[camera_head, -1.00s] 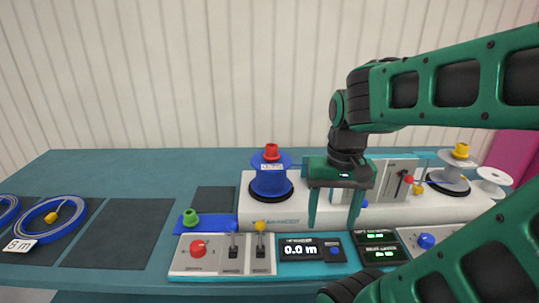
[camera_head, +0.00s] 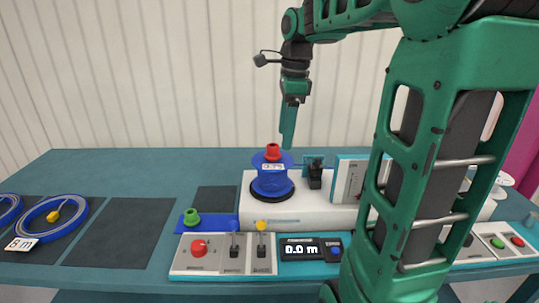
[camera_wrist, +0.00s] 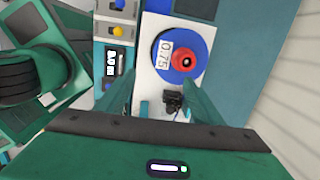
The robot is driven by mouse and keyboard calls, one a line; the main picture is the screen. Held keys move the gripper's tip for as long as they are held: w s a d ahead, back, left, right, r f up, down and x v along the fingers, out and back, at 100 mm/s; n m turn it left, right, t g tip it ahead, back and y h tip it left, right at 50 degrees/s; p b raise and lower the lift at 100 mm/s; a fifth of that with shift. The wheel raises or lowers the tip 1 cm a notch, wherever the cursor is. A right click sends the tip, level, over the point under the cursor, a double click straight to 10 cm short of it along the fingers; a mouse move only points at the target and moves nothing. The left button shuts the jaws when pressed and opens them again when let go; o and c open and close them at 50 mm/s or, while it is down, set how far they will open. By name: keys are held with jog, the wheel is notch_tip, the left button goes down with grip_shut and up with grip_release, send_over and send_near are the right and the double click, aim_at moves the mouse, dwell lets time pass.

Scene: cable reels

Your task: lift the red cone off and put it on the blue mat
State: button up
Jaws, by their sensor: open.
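The red cone (camera_head: 272,152) sits on top of the blue reel (camera_head: 271,180), which stands on the left part of the white machine (camera_head: 300,215). In the wrist view the red cone (camera_wrist: 184,62) shows from above at the middle of the blue reel, beside a white 0.75 label. My gripper (camera_head: 287,148) is open and points down, just right of and about level with the cone's top in the head view. Its two fingers (camera_wrist: 160,96) show in the wrist view, with the cone beyond them. The blue mat (camera_head: 226,224) lies left of the machine with a green cone (camera_head: 190,217) on its left end.
A control panel (camera_head: 210,263) with a red knob and two levers stands in front of the mat. A small black device (camera_head: 315,175) stands right of the reel. Dark mats (camera_head: 118,235) and a blue cable coil (camera_head: 52,218) lie at left. My arm hides much of the right side.

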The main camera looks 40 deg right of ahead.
aim_at(272, 147)
jog(key=w+m, duration=0.1)
jog(key=w+d+r+m, duration=0.1)
jog(key=w, duration=0.1)
jog(key=w+r+m, duration=0.1)
jog(key=m, duration=0.1)
jog(key=shift+w+d+r, duration=0.15)
jog(key=shift+w+r, duration=0.05)
jog(key=shift+r, duration=0.05)
jog(key=shift+w+r+m, duration=0.1)
jog(key=shift+w+m, duration=0.05)
jog(key=shift+m, duration=0.15)
jog(key=shift+w, duration=0.15)
jog(key=shift+w+a+f, duration=0.15)
jog(key=shift+w+f, duration=0.05)
jog(key=shift+f, duration=1.55)
jog(key=shift+w+a+f, duration=0.15)
jog(key=shift+w+f, duration=0.05)
jog(key=shift+f, duration=1.55)
jog(key=shift+w+a+f, duration=0.15)
jog(key=shift+w+f, duration=0.05)
jog(key=shift+f, duration=1.55)
jog(key=c, duration=1.1)
